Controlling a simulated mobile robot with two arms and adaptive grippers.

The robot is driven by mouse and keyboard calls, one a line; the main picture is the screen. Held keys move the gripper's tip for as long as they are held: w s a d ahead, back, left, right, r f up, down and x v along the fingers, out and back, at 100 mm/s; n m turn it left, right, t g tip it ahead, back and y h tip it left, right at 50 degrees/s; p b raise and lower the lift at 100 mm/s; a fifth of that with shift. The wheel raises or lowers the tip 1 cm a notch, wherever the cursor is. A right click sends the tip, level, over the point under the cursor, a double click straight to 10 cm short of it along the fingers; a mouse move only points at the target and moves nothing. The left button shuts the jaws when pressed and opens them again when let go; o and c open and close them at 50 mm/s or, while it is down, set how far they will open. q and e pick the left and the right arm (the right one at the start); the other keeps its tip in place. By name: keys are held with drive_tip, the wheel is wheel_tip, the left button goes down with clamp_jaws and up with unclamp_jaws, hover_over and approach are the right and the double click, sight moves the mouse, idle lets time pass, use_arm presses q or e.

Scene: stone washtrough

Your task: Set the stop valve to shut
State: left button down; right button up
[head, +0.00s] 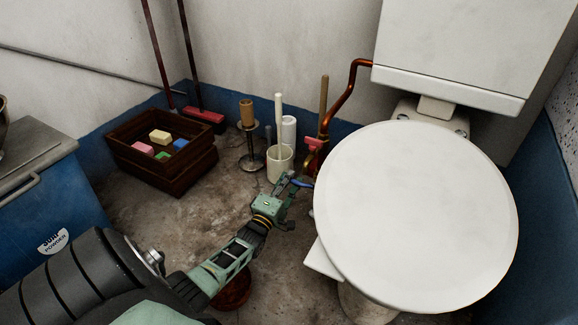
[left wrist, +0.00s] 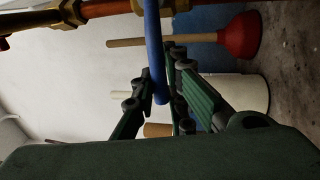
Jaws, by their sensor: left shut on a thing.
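A blue lever (head: 301,183) sticks out lower down, near the toilet's left side. In the left wrist view the blue lever (left wrist: 155,50) meets the copper pipe with brass fittings (left wrist: 110,10) at the top and runs between my fingers. My left gripper (head: 293,184) is shut on this lever, also in the left wrist view (left wrist: 160,85). The lever's joint is hidden in the head view. My right gripper is not in view.
The white toilet (head: 415,215) stands close on the right. A white brush holder (head: 279,163), a paper-roll stand (head: 248,130) and a red plunger (left wrist: 241,36) are near the gripper. A wooden crate (head: 165,178) stands further left. Bare floor lies between crate and arm.

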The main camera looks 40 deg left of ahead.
use_arm(q)
drive_tip(key=c, duration=1.7)
unclamp_jaws()
drive_tip(key=shift+c, duration=0.2)
drive_tip(key=v, duration=1.2)
